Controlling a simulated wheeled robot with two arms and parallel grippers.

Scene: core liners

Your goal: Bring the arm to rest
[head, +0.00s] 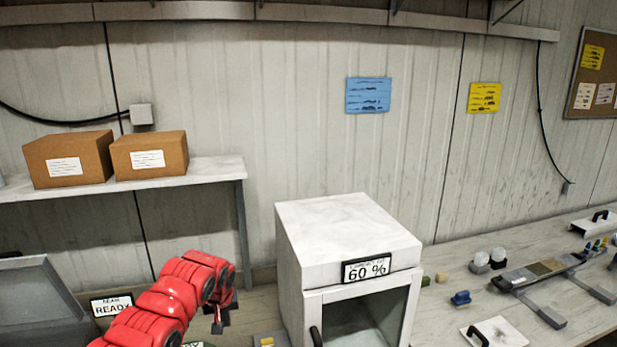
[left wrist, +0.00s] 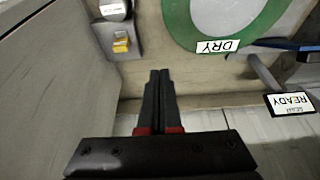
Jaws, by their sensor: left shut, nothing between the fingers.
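My left arm is red and comes in from the lower left in the head view. Its gripper (head: 219,318) hangs down in front of the wall, left of the white cabinet. In the left wrist view the two dark fingers of the left gripper (left wrist: 159,75) lie together, shut and empty, with red at their bases. They point toward a wooden surface and touch no object that I can make out. My right gripper is in neither view.
A white cabinet (head: 345,230) marked 60 % stands right of the arm. A READY sign (head: 111,305) is at left. A green ring (left wrist: 190,40) with a DRY label and a yellow switch (left wrist: 121,45) lie near the fingers. Two cardboard boxes (head: 62,150) sit on a shelf.

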